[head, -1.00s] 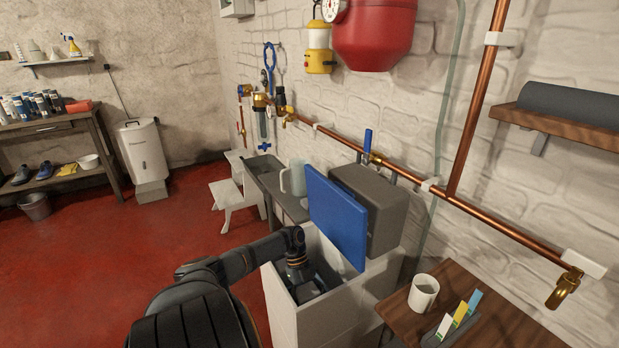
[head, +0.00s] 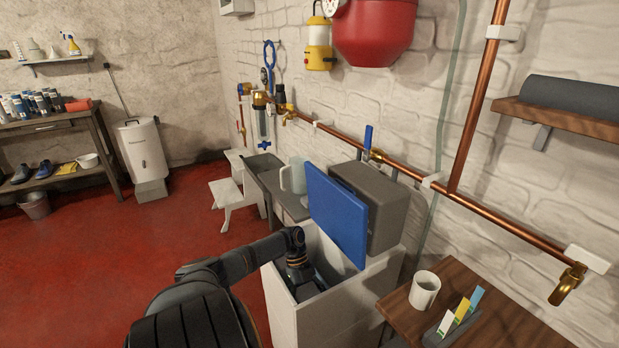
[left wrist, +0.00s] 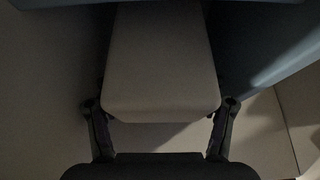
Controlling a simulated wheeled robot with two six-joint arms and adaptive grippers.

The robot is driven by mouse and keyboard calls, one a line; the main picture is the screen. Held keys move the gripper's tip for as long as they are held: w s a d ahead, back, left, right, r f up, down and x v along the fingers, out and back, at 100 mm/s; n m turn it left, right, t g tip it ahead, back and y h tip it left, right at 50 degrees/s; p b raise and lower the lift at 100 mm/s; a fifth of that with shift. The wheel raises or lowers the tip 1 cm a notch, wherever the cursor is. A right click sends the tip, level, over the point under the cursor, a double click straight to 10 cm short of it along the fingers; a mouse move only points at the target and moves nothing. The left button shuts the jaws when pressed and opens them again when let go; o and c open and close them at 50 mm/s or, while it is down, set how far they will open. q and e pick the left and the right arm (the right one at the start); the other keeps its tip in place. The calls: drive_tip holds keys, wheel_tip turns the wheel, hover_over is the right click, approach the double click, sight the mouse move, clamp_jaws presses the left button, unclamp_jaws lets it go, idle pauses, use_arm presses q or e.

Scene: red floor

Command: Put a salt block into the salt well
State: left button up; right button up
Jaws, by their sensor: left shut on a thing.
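The salt well is the white open box (head: 312,322) against the wall, with its blue lid (head: 337,218) raised and a grey unit (head: 385,205) behind the lid. My left arm reaches down into the box, and the left gripper's fingertips are hidden there in the head view. In the left wrist view my left gripper (left wrist: 160,118) is shut on a pale salt block (left wrist: 162,60), with one finger on each side. The block is inside the box, but I cannot tell whether it touches the bottom. My right gripper is not in view.
A wooden table (head: 500,318) with a white mug (head: 424,290) and coloured strips (head: 460,312) stands to the right. A copper pipe (head: 400,172) runs along the wall. A grey sink (head: 265,178) and white step stool (head: 228,205) lie beyond.

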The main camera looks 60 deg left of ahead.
use_arm(q)
drive_tip(key=shift+r, duration=0.1)
drive_tip(key=o, duration=1.8)
drive_tip(key=shift+o, duration=0.6)
drive_tip(key=v, duration=1.2)
drive_tip(key=shift+w, duration=0.1)
